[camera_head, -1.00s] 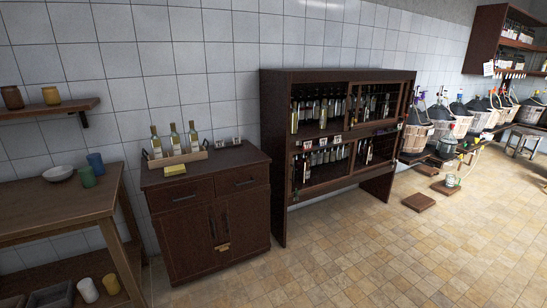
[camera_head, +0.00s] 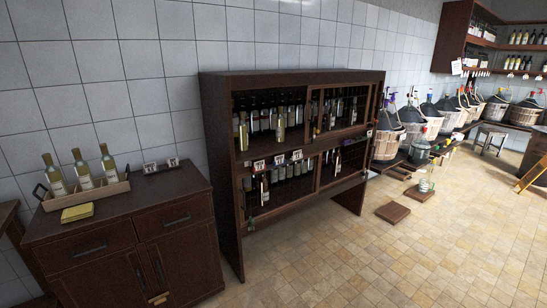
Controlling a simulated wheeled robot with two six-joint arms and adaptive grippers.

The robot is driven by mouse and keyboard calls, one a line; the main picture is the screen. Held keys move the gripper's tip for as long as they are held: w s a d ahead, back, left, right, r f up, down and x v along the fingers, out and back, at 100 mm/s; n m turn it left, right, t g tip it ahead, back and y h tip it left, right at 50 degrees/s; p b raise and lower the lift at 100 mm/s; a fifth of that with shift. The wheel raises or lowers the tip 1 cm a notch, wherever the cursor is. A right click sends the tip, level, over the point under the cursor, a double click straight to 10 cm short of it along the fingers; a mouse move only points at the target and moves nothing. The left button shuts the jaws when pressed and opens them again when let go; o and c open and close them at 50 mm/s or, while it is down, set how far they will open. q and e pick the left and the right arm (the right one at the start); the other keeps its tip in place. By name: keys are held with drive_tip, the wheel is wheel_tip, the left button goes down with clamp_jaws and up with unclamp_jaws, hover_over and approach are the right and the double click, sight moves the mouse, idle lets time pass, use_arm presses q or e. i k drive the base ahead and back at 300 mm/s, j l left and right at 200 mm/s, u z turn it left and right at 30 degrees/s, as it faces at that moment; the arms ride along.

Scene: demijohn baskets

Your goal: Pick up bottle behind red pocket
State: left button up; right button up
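Several bottles stand in the dark wooden wine cabinet (camera_head: 222,150), on an upper and a lower shelf. Two pale bottles stand at the front of the upper shelf: one at the left (camera_head: 243,131) and one further right (camera_head: 280,124). Three more bottles (camera_head: 82,168) stand upright in a wooden tray (camera_head: 110,190) on the sideboard at the left. I cannot make out a red pocket for certain; small red and white tags hang at the cabinet's middle shelf edge. Neither of my grippers is in view.
A yellow block (camera_head: 77,213) lies on the dark sideboard (camera_head: 150,212). Demijohns in baskets (camera_head: 412,127) line the wall at the right. A low wooden platform (camera_head: 393,213) and a stool (camera_head: 491,137) stand on the floor. The tiled floor (camera_head: 330,265) before the cabinet is clear.

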sight(242, 126)
drive_tip(key=i+l+u, duration=0.35)
drive_tip(key=l, duration=0.3)
drive_tip(key=i+l+u, duration=0.2)
drive_tip(key=l, duration=0.15)
drive_tip(key=l+u, duration=0.2)
drive_tip(key=l, duration=0.2)
drive_tip(key=i+u, duration=0.1)
drive_tip(key=u, duration=0.45)
drive_tip(key=i+l+u, duration=0.35)
drive_tip(key=l, duration=0.3)
drive_tip(key=i+l+u, duration=0.2)
drive_tip(key=l, duration=0.15)
drive_tip(key=i+l+u, duration=0.15)
drive_tip(key=l, duration=0.2)
drive_tip(key=i+l+u, duration=0.2)
drive_tip(key=l, duration=0.2)
drive_tip(key=k, duration=0.05)
